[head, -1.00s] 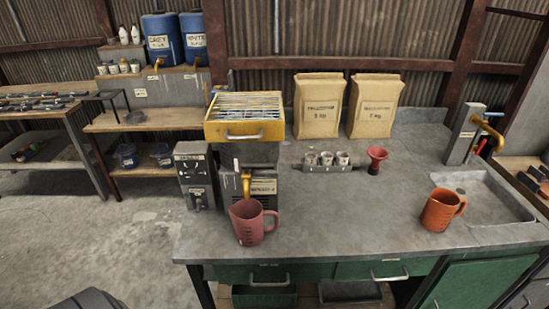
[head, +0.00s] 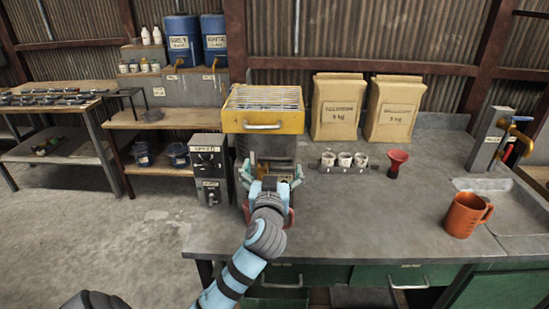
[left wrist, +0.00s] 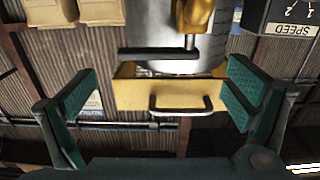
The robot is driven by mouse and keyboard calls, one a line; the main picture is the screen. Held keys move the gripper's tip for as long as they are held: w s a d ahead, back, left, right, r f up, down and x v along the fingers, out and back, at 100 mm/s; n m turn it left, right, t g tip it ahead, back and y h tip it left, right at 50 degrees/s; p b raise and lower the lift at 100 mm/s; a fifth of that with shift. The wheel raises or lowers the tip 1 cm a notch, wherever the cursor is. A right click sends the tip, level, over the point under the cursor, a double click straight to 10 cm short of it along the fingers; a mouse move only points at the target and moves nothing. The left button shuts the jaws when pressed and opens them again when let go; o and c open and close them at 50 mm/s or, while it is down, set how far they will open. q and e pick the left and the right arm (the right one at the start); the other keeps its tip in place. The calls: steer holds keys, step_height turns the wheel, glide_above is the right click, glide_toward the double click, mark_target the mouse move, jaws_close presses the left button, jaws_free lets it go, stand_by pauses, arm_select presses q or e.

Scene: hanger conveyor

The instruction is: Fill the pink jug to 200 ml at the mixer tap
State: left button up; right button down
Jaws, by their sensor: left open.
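The pink jug (head: 291,218) is on the counter in front of the yellow-drawer machine. My left gripper and wrist hide most of it in the head view; only slivers show. My left gripper (head: 270,176) is open, its fingers spread to either side, in front of the machine. In the left wrist view the open fingers (left wrist: 158,88) have nothing visible between them but the machine's yellow drawer behind; the jug does not show there. I cannot tell whether the gripper touches the jug. My right gripper is not in view.
An orange jug (head: 466,214) stands left of the sink (head: 505,208). A red funnel (head: 396,163) and small cups (head: 344,160) stand mid-counter, before two paper bags (head: 337,105). A grey control box (head: 208,170) is left of the machine.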

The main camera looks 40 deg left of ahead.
mark_target(274, 159)
arm_select(q)
steer(key=x, duration=0.5)
steer(key=shift+w+a, duration=0.15)
steer(key=shift+w, duration=0.1)
steer(key=c, duration=1.7)
steer(key=shift+s+r+m+t+h+p, duration=0.1)
steer(key=shift+s+m+t+h+p, duration=0.15)
steer(key=shift+m+t+h+p, duration=0.6)
steer(key=shift+s+m+h, duration=0.15)
steer(key=shift+m+h, duration=0.4)
steer(key=shift+h, duration=0.5)
steer(key=shift+s+d+m+t+h, duration=0.1)
steer(key=shift+d+m+t+h, duration=0.2)
steer(key=shift+m+t+h, duration=0.45)
steer(key=o, duration=1.7)
steer(key=shift+n+g, duration=0.25)
steer(key=shift+g, duration=0.05)
